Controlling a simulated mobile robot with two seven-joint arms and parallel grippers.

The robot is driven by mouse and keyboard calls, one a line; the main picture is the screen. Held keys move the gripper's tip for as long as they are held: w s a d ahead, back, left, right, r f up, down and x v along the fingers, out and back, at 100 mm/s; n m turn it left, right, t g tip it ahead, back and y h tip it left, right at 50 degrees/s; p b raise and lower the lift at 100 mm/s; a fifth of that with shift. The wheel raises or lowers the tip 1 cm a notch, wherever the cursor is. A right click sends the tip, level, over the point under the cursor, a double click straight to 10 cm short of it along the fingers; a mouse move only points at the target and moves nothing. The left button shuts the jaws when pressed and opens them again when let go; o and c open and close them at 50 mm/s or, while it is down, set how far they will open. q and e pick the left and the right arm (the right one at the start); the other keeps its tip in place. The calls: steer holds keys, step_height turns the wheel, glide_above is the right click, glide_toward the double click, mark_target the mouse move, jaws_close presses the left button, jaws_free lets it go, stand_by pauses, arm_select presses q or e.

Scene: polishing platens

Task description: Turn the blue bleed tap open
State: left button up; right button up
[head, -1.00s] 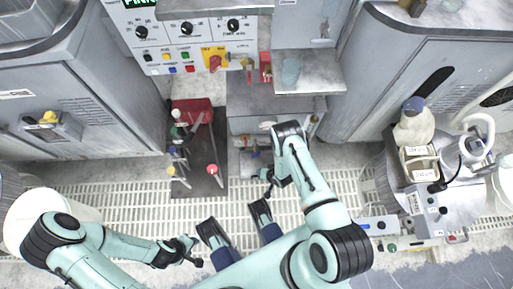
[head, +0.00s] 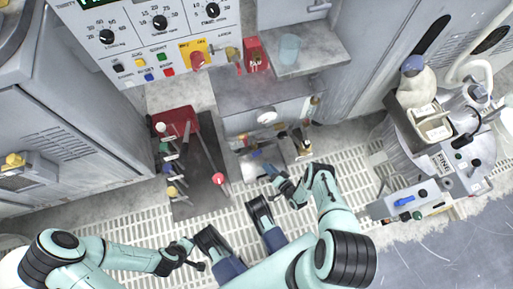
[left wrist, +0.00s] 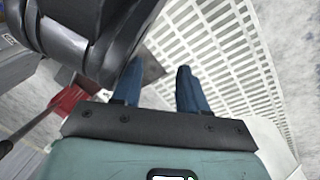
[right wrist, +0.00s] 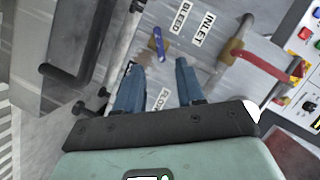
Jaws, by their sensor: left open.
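The blue bleed tap (right wrist: 158,43) shows in the right wrist view just beyond my fingertips. Its narrow blue handle lies beside the BLEED label (right wrist: 179,15). In the head view a small blue piece (head: 256,154), probably the same tap, is low at the middle cabinet. My right gripper (right wrist: 162,68) is open, with empty space between its blue fingers; the tap is ahead of them and no contact shows. In the head view the right gripper (head: 272,172) is just below the cabinet. My left gripper (left wrist: 158,75) is open and empty over the floor grating.
A red-handled valve (right wrist: 270,64) is by the INLET label (right wrist: 203,28). A dark tray with several rods (head: 190,175) stands left of the cabinet. A FINE machine (head: 445,165) with another blue lever (head: 404,200) is at right.

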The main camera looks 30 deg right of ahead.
mark_target(257, 153)
steer(key=b+x, duration=0.3)
steer(key=x, duration=0.6)
steer(key=shift+w+f, duration=0.15)
steer(key=shift+w, duration=0.15)
steer(key=shift+w+b, duration=0.35)
steer(key=shift+w, duration=0.1)
arm_select(q)
steer(key=s+a+f+g, duration=0.1)
steer(key=s+f, duration=0.3)
steer(key=s, duration=0.4)
steer(key=shift+f+n+g, duration=0.3)
steer(key=shift+f+g, duration=0.1)
steer(key=shift+g, duration=0.5)
steer(key=shift+w, duration=0.1)
arm_select(e)
jaws_close()
